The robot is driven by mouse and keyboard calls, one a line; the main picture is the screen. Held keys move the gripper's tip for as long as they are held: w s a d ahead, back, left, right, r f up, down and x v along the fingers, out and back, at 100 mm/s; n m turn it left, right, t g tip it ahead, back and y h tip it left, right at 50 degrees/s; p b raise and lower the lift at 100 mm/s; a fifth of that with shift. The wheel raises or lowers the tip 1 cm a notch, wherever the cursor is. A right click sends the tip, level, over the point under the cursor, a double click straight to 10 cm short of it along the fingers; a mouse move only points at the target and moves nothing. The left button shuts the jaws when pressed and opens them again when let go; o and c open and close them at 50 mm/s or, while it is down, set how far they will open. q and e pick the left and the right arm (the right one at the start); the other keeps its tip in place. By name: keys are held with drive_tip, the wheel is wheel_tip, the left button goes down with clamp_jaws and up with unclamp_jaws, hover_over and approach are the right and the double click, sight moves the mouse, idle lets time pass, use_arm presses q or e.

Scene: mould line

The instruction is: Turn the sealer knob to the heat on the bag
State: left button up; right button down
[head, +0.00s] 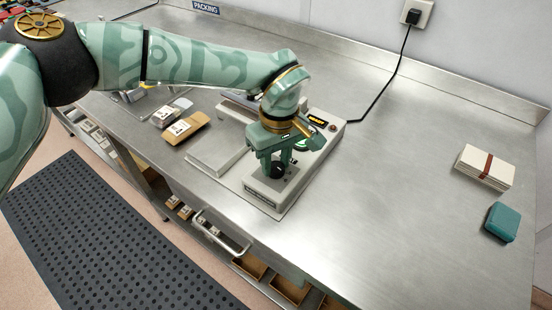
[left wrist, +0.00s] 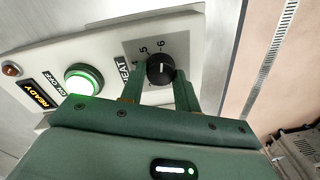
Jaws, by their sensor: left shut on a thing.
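The sealer (head: 222,150) stands on the steel bench. Its black knob (head: 278,171) is at the front end of the control panel. In the left wrist view the knob (left wrist: 160,69) sits on a numbered dial beside the word HEAT, with 5 and 6 readable. Its white line points about towards 6. My left gripper (head: 275,168) is shut on the knob, a finger on either side. A brown bag (head: 186,128) with a white label lies left of the sealer; its print is too small to read. My right gripper is out of view.
A green ON/OFF button (left wrist: 83,80) is lit beside a READY display (left wrist: 37,95) and a red lamp (left wrist: 11,70). A stack of cards (head: 484,167) and a teal box (head: 502,222) lie at right. The bench between is clear.

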sight(279, 163)
use_arm(q)
drive_tip(key=shift+w, duration=0.1)
drive_tip(key=o, duration=1)
drive_tip(key=shift+c, duration=0.2)
drive_tip(key=shift+r, duration=0.15)
wheel_tip(279, 163, up, 16)
drive_tip(key=p, duration=0.2)
drive_tip(key=shift+w+d, duration=0.2)
drive_tip(key=shift+d, duration=0.15)
